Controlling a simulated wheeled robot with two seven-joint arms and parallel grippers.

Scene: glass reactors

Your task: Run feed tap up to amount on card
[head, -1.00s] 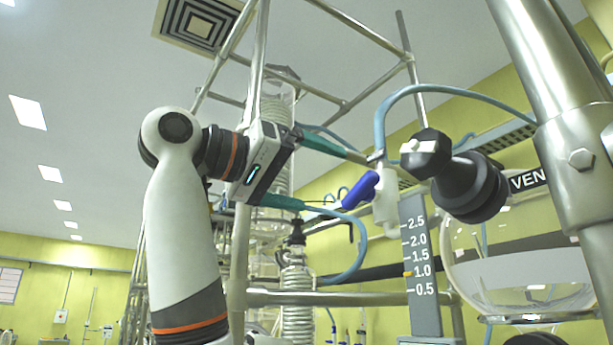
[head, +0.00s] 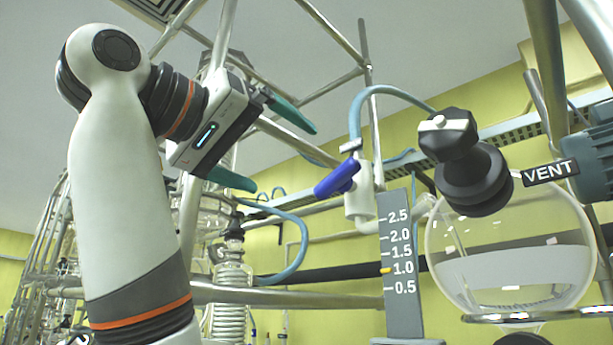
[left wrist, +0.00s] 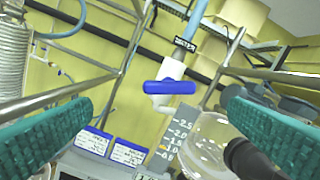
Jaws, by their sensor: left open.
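The feed tap has a white body (head: 360,200) and a blue handle (head: 337,177), tilted in the head view, where a blue hose runs into its top. A grey scale (head: 400,300) marked 0.5 to 2.5 has an orange mark near 1.0. My right gripper is not in view.
A round glass vessel (head: 515,255) holds pale liquid, with a black vent fitting (head: 470,175) above it. Metal frame bars run around the tap. Two blue-headed cards (left wrist: 95,140) show in the left wrist view; their text is unreadable.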

